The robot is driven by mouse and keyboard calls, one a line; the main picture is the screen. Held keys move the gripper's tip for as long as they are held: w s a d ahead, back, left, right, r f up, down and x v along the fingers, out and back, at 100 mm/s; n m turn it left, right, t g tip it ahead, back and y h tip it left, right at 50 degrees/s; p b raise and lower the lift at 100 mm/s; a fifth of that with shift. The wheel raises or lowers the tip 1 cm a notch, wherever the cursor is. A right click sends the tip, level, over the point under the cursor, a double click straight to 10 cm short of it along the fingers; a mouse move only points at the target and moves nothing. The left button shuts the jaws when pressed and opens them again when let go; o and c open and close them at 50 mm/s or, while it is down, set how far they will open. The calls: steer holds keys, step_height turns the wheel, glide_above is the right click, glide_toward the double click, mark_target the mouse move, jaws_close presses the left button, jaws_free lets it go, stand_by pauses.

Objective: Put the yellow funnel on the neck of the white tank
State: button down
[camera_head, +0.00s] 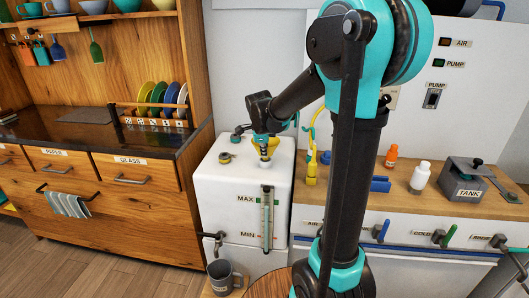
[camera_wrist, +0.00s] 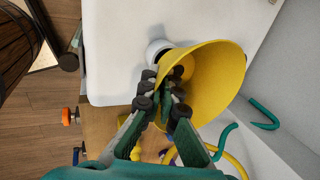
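The white tank (camera_head: 222,187) stands between the wooden cupboard and the panelled counter, with a level gauge on its front. Its white neck (camera_head: 265,162) rises from the top and also shows in the wrist view (camera_wrist: 157,48). My gripper (camera_head: 265,136) is above the tank's top. In the wrist view its fingers (camera_wrist: 170,88) are closed on the wall of the yellow funnel (camera_wrist: 220,75). The funnel (camera_head: 272,147) is at the neck in the head view, partly hidden by my gripper. In the wrist view the neck shows beside the funnel; whether they touch I cannot tell.
A dark cap with a yellow ring (camera_head: 225,158) sits on the tank's top left. A grey mug (camera_head: 222,277) stands in front of the tank. The counter at right holds a white bottle (camera_head: 420,177), an orange bottle (camera_head: 392,155) and a grey labelled box (camera_head: 463,178).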

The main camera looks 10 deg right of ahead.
steer(key=shift+f, duration=0.6)
steer(key=c, duration=2.2)
jaws_free()
steer(key=o, duration=0.5)
steer(key=shift+r, duration=0.1)
steer(key=shift+r, duration=0.25)
steer(key=v, duration=1.3)
steer(key=s+d+f+n, duration=0.2)
steer(key=s+f+n, duration=0.5)
steer(key=s+d+f+n+y, duration=0.1)
steer(key=s+d+f+n, duration=0.1)
steer(key=s+f+n, duration=0.5)
steer(key=s+d+f+n, duration=0.2)
steer(key=s+f+n, duration=0.5)
steer(key=s, duration=0.1)
steer(key=shift+d+f+n, duration=0.25)
steer(key=shift+f+n, duration=0.05)
steer(key=shift+f, duration=0.05)
